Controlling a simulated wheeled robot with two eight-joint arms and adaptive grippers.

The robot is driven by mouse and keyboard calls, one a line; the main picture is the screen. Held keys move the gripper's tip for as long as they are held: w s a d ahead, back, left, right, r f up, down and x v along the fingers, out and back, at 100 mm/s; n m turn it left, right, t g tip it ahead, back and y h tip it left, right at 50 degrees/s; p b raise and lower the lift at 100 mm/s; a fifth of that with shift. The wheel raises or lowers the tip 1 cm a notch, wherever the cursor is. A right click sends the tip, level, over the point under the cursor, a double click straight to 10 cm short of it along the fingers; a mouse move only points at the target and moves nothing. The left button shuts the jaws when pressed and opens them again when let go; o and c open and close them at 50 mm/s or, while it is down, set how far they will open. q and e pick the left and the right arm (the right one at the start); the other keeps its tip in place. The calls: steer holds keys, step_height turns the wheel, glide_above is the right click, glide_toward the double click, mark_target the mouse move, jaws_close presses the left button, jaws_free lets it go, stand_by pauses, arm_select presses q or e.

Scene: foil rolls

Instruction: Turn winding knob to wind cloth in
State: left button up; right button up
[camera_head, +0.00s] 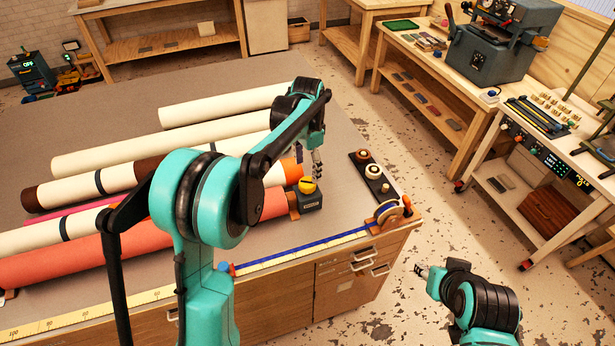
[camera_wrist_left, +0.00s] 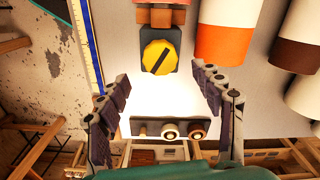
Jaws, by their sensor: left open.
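The yellow winding knob (camera_head: 307,185) sits on a dark box at the right end of the coral cloth roll (camera_head: 95,253). In the left wrist view the knob (camera_wrist_left: 159,57) shows a dark diagonal bar across its face. My left gripper (camera_head: 317,157) is above and beside the knob at the table's right part. In the wrist view the left gripper (camera_wrist_left: 160,82) has its fingers spread wide, with the knob between and beyond the tips and not touched. My right gripper (camera_head: 421,271) is low at the right, off the table; its fingers are too small to judge.
Several cream rolls (camera_head: 170,145) lie across the grey table left of the knob. A dark rail with round spools (camera_head: 373,171) lies to its right. A wooden-sided wheel (camera_head: 388,212) stands at the table corner. A yellow ruler strip (camera_head: 290,258) runs along the front edge.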

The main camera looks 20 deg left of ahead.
mark_target(307, 184)
arm_select(q)
steer(key=shift+r, duration=2.8)
steer(key=s+f+n+t+b, duration=0.2)
steer(key=s+n+t+b, duration=0.3)
steer(key=s, duration=0.9)
steer(key=s+a+f+n+t+b, duration=0.1)
steer(key=s+f+b, duration=0.4)
steer(key=s+f, duration=0.6)
steer(key=shift+s+n+t, duration=0.5)
steer(key=shift+n+t, duration=0.1)
steer(key=shift+n, duration=0.6)
